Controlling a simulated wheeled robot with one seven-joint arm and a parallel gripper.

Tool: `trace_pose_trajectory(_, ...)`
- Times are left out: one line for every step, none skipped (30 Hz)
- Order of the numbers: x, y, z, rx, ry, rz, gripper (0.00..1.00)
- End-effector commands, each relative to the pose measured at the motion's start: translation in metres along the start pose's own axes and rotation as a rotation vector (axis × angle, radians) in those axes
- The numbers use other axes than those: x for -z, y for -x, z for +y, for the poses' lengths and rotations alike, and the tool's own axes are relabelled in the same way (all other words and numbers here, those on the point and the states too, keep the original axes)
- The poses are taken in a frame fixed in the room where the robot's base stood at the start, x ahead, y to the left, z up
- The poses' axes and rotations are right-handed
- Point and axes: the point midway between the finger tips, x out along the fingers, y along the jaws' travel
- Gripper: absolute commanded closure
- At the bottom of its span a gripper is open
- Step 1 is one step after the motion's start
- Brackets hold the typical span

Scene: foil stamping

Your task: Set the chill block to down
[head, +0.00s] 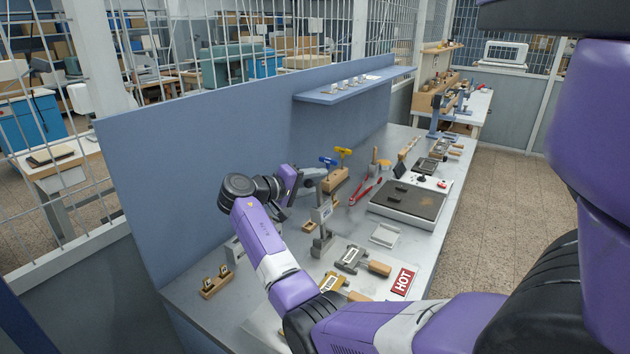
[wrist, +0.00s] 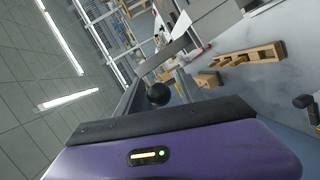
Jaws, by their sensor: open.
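I cannot tell for certain which item is the chill block. An upright grey metal stand (head: 322,216) with a pale upper block rises from the bench below my gripper. My gripper (head: 312,178) is open, held above the back part of the bench near the blue panel, with nothing visible in it. Its fingers are small and partly hidden behind my wrist in the head view. In the wrist view the purple casing fills the bottom, and a black ball knob (wrist: 158,94) shows just beyond it, partly hidden.
Blue and yellow-handled tools (head: 341,158) stand in a wooden block. A HOT sign (head: 402,281) lies near wooden-handled stamps (head: 352,258). A white-edged hotplate (head: 410,203) sits farther right. A small wooden rack (head: 216,283) is at left. A blue panel (head: 220,140) bounds the back.

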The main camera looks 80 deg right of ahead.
Motion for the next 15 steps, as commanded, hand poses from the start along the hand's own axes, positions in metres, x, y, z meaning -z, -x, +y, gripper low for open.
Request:
trace_pose_trajectory(-0.0001, -0.0009, -0.0001, 0.000, 0.000, 0.000, 0.55)
trace_pose_trajectory(-0.0001, -0.0010, -0.0002, 0.000, 0.000, 0.000, 0.55)
trace_pose_trajectory(-0.0001, -0.0010, -0.0003, 0.000, 0.000, 0.000, 0.55)
trace_pose_trajectory(-0.0001, -0.0010, -0.0004, 0.000, 0.000, 0.000, 0.55)
trace_pose_trajectory(-0.0001, -0.0009, -0.0004, 0.000, 0.000, 0.000, 0.55)
trace_pose_trajectory(-0.0001, -0.0009, -0.0004, 0.000, 0.000, 0.000, 0.55)
trace_pose_trajectory(0.0000, -0.0008, -0.0003, 0.000, 0.000, 0.000, 0.55)
trace_pose_trajectory(0.0000, -0.0008, -0.0003, 0.000, 0.000, 0.000, 0.61)
trace_pose_trajectory(0.0000, -0.0007, -0.0003, 0.000, 0.000, 0.000, 0.69)
trace_pose_trajectory(0.0000, -0.0007, -0.0003, 0.000, 0.000, 0.000, 0.75)
trace_pose_trajectory(0.0000, -0.0007, -0.0003, 0.000, 0.000, 0.000, 0.81)
trace_pose_trajectory(0.0000, -0.0006, -0.0002, 0.000, 0.000, 0.000, 0.89)
trace_pose_trajectory(0.0000, -0.0006, -0.0003, 0.000, 0.000, 0.000, 0.94)
trace_pose_trajectory(0.0000, -0.0006, -0.0003, 0.000, 0.000, 0.000, 1.00)
trace_pose_trajectory(0.0000, -0.0005, -0.0003, 0.000, 0.000, 0.000, 1.00)
